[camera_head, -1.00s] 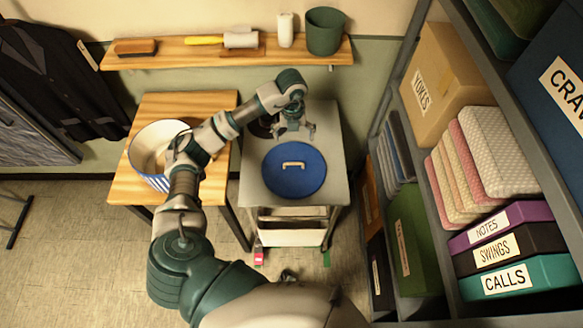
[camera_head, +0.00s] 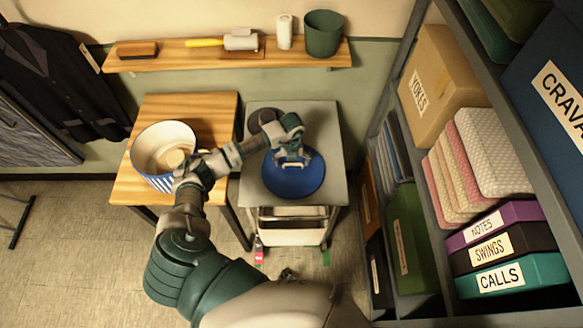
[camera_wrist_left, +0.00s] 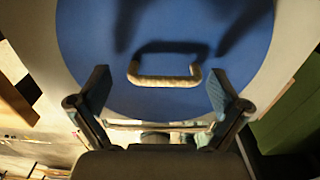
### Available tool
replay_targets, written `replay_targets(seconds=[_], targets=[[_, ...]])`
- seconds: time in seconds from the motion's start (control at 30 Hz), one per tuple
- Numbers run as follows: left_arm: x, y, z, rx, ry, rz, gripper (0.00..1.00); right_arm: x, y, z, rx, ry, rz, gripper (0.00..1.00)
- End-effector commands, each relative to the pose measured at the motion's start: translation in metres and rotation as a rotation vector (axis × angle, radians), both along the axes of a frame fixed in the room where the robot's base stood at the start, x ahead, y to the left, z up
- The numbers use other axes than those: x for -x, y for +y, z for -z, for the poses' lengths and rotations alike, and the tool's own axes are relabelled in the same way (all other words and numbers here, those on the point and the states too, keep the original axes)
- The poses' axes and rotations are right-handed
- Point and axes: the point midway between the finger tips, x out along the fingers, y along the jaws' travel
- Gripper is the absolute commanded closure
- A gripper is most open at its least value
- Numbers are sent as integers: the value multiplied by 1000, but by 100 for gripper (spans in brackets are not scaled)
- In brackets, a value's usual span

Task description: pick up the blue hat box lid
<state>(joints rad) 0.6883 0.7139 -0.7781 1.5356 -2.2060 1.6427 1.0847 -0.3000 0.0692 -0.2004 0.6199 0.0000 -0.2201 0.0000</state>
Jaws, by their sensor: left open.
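The blue hat box lid (camera_head: 293,187) is a round blue disc lying flat on the grey cart top (camera_head: 327,130). In the left wrist view the lid (camera_wrist_left: 90,30) fills the upper middle, and its pale bar handle (camera_wrist_left: 164,80) shows whole. My left gripper (camera_head: 292,160) is above the lid, over the handle, which it mostly hides in the head view. In the left wrist view my left gripper (camera_wrist_left: 160,88) is open, its fingers on either side of the handle and apart from it. My right gripper is not in view.
A blue-and-white striped round box (camera_head: 163,155) stands on the wooden table (camera_head: 140,110) at left. A dark round thing (camera_head: 262,118) sits behind my arm on the cart. A loaded shelf (camera_head: 410,190) stands close on the right. A wall shelf (camera_head: 200,60) runs above.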

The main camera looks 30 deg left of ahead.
Motion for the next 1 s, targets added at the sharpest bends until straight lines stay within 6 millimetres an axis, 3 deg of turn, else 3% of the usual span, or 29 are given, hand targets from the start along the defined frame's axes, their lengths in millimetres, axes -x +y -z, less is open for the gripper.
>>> replay_targets(seconds=[0.1, 0.37, 0.57, 1.0], targets=[[0, -2, 12, 0, 0, 0, 0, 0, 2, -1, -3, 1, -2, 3], [0, 0, 15, 1, -2, 2, 3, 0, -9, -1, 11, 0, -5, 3], [0, 1, 15, 2, -1, 2, 52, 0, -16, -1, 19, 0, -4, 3], [0, 1, 9, 2, 0, 1, 54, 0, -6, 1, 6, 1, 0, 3]])
